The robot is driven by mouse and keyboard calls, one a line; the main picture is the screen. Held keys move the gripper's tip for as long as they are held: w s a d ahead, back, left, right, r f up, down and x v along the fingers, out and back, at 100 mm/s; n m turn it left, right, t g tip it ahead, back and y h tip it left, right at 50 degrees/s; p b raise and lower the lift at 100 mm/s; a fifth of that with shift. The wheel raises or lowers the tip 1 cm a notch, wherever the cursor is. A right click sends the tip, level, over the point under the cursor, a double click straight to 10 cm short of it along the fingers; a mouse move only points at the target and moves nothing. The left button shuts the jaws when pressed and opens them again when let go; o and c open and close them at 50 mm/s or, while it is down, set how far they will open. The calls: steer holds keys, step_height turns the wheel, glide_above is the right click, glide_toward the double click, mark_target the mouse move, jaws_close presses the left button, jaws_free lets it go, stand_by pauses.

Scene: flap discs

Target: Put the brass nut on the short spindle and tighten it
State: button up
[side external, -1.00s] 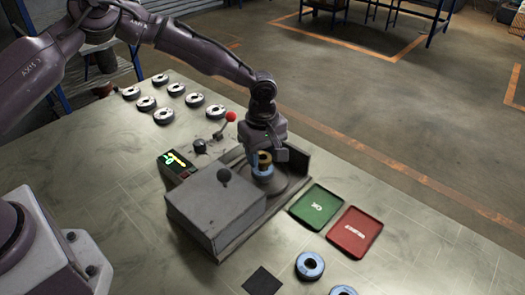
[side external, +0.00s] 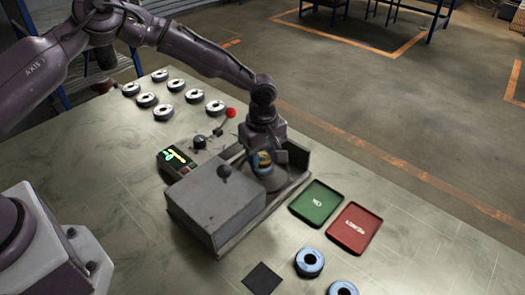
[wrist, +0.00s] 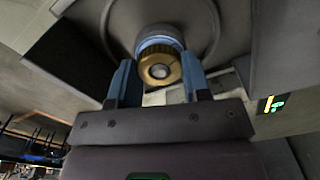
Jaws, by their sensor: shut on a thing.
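The brass nut (wrist: 160,68) is between the two blue fingers of my gripper (wrist: 160,78) in the wrist view. My gripper is shut on it. A grey spindle tip (wrist: 160,71) shows in the nut's hole, so the nut is around the spindle. How far down the thread it sits cannot be told. A blue collar (wrist: 157,37) lies behind the nut, over a round grey plate (wrist: 190,15). In the side external view my gripper (side external: 262,162) points down over the fixture, and the nut (side external: 263,157) is partly hidden by the fingers.
A grey box (side external: 215,208) with a black knob stands close beside the spindle, and a dark wall behind. A lit display (side external: 177,160) and a red-knobbed lever (side external: 230,114) are to the left. Green (side external: 316,203) and red (side external: 355,229) trays lie right. Several discs (side external: 163,113) lie at the back left.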

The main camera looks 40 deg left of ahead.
steer(key=shift+f, duration=0.25)
steer(key=m, duration=0.3)
steer(key=shift+f, duration=0.1)
steer(key=m, duration=0.6)
steer(key=shift+m, duration=1.6)
steer(key=shift+f, duration=0.1)
steer(key=shift+m, duration=1.2)
steer(key=m, duration=0.3)
steer(key=shift+s+m, duration=0.1)
steer(key=shift+m, duration=0.3)
